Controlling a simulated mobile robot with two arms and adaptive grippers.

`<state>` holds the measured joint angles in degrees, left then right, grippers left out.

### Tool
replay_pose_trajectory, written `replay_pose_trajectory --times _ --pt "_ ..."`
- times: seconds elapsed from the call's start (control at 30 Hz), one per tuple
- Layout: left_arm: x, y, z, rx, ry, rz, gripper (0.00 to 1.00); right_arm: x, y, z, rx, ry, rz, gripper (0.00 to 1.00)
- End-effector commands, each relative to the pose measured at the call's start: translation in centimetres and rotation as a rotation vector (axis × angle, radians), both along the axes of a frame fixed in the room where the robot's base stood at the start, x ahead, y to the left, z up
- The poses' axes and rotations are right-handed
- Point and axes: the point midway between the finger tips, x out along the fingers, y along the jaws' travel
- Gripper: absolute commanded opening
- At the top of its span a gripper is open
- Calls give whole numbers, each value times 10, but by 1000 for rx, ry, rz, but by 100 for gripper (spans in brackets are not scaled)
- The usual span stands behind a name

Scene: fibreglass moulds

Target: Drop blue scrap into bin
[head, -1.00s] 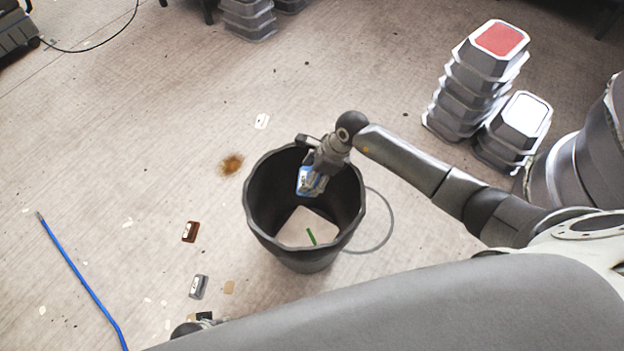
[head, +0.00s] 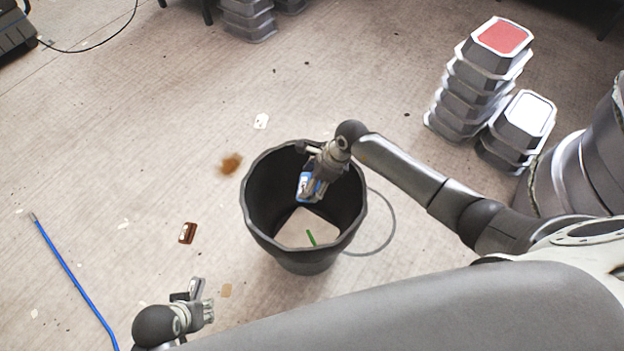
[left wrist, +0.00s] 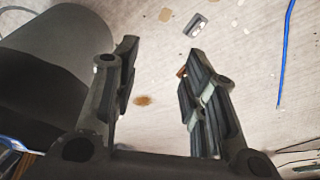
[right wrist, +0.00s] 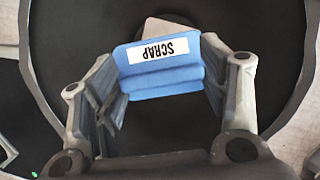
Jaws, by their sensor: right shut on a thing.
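The blue scrap (right wrist: 162,78) carries a white label reading SCRAP. My right gripper (right wrist: 172,70) is shut on it, one finger at each side. In the head view the blue scrap (head: 305,186) hangs within the mouth of the black bin (head: 262,240), above its floor. The bin wall also shows around the scrap in the right wrist view (right wrist: 285,60). My left gripper (head: 203,305) is low at the bottom left of the head view. Its fingers stand apart and empty in the left wrist view (left wrist: 160,65).
A pale piece (head: 296,232) and a green strip (head: 311,238) lie inside the bin. A brown piece (head: 187,233), a blue rod (head: 72,280) and small bits lie on the floor. A grey piece (left wrist: 195,25) shows in the left wrist view. Stacked grey moulds (head: 470,95) stand at right.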

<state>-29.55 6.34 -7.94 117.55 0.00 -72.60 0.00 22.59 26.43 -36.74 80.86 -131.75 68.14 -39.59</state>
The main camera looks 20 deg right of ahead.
Motion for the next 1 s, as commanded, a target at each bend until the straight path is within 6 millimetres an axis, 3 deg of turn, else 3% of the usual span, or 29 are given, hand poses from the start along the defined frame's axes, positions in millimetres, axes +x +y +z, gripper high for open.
replay_pose_trajectory --times 0.4,0.8,0.83,1.0 --pt "-2 2 45 0 -24 4 40 0 0 -17 0 0 1 51" --pt "-3 2 51 -1 -26 4 40 0 0 -17 0 0 0 51" --pt "-3 2 51 -1 -26 4 40 0 0 -17 0 0 0 71" --pt "-3 2 51 -1 -26 4 40 0 0 -17 0 0 0 92"
